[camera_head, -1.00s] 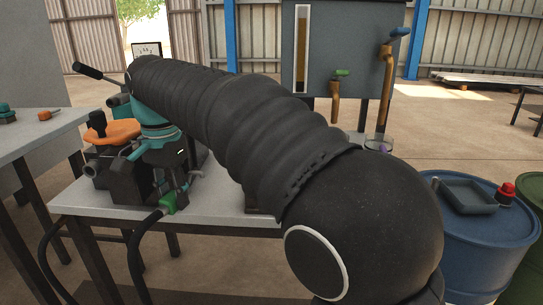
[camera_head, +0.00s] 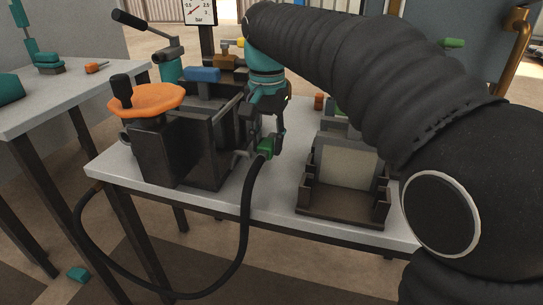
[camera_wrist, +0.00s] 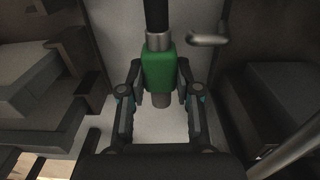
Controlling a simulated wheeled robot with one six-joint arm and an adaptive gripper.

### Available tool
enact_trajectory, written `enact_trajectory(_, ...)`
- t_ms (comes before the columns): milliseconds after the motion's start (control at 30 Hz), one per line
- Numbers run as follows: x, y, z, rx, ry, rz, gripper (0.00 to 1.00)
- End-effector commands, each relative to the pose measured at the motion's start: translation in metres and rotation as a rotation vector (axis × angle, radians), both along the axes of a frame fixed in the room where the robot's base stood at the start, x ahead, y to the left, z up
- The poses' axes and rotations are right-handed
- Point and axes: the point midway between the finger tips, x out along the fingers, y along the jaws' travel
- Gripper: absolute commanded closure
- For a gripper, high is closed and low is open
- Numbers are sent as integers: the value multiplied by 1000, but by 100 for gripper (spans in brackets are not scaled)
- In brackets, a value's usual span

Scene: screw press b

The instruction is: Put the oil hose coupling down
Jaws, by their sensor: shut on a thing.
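The oil hose coupling (camera_head: 266,147) is a green block with grey metal ends on a black hose (camera_head: 248,205). It is beside the dark press with the orange handwheel (camera_head: 146,98), above the grey tabletop (camera_head: 262,192). My gripper (camera_head: 272,133) is shut on it. In the wrist view, the two fingers of my gripper (camera_wrist: 158,82) flank the green coupling (camera_wrist: 159,66), with the hose leaving at the top. Pale tabletop shows beneath it. I cannot tell whether the coupling touches the table.
The hose loops below the table's front edge and up to the press's left side. A dark bracketed fixture with a pale plate (camera_head: 347,165) stands right of the coupling. Bare tabletop lies between. A side table (camera_head: 75,90) stands left. A teal piece (camera_head: 78,274) lies on the floor.

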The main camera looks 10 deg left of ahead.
Motion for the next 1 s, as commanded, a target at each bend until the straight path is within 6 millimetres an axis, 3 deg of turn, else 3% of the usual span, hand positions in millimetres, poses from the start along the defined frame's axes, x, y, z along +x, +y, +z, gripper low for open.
enact_trajectory(400,0,0,-41,0,0,-1,100)
enact_trajectory(800,0,0,-47,0,0,-1,100)
enact_trajectory(833,0,0,-47,0,0,-1,65)
enact_trajectory(933,0,0,-46,0,0,-1,42)
enact_trajectory(1000,0,0,-46,0,0,-1,42)
